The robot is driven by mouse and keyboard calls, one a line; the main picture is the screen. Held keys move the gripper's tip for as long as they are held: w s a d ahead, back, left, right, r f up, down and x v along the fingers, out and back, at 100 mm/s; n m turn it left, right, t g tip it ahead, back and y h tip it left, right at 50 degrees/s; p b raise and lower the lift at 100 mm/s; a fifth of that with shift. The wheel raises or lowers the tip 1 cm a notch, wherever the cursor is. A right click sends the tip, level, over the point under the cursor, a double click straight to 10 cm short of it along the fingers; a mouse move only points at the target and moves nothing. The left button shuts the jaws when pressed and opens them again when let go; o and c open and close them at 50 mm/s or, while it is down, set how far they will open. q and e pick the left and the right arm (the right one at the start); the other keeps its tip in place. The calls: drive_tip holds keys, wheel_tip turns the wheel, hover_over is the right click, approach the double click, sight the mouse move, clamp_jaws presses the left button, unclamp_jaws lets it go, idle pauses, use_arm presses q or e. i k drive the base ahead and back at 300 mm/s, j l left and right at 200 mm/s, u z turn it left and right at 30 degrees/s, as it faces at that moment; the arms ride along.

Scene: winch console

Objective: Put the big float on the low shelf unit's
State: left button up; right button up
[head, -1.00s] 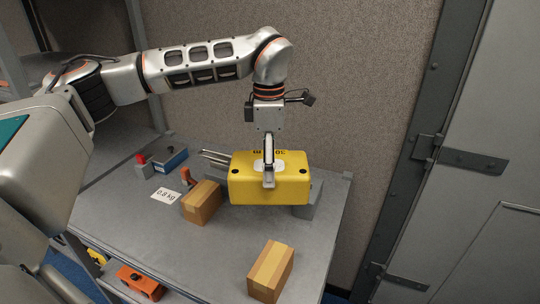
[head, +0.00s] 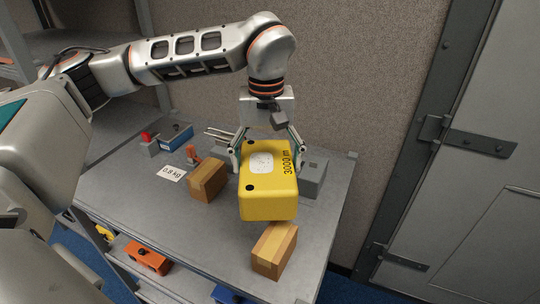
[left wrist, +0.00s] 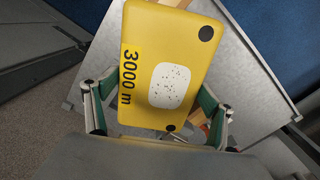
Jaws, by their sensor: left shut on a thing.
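The big float is a yellow block (head: 268,195) with a white speckled patch, black corner dots and "3000 m" on it. My left gripper (head: 268,157) comes down from above, shut on the float with one finger on each side. In the head view the float hangs above the grey shelf top (head: 215,238). The left wrist view shows the float (left wrist: 140,90) between the green-padded fingers (left wrist: 155,118). My right gripper is not in view.
Two cardboard boxes stand close by, one left of the float (head: 207,181) and one in front (head: 274,250). A "0.8 kg" card (head: 171,173), a blue box (head: 175,136) and a grey block (head: 313,178) are on the top. An orange item (head: 147,257) sits on a lower level.

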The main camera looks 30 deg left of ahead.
sight(172, 218)
drive_tip(key=k+j+z, duration=0.1)
drive_tip(key=j, duration=0.25)
drive_tip(key=k+j, duration=0.2)
drive_tip(key=j, duration=0.15)
drive_tip(key=k+j+z, duration=0.15)
drive_tip(key=j, duration=0.2)
drive_tip(key=k+j+z, duration=0.1)
drive_tip(key=k+j, duration=0.1)
drive_tip(key=j, duration=0.1)
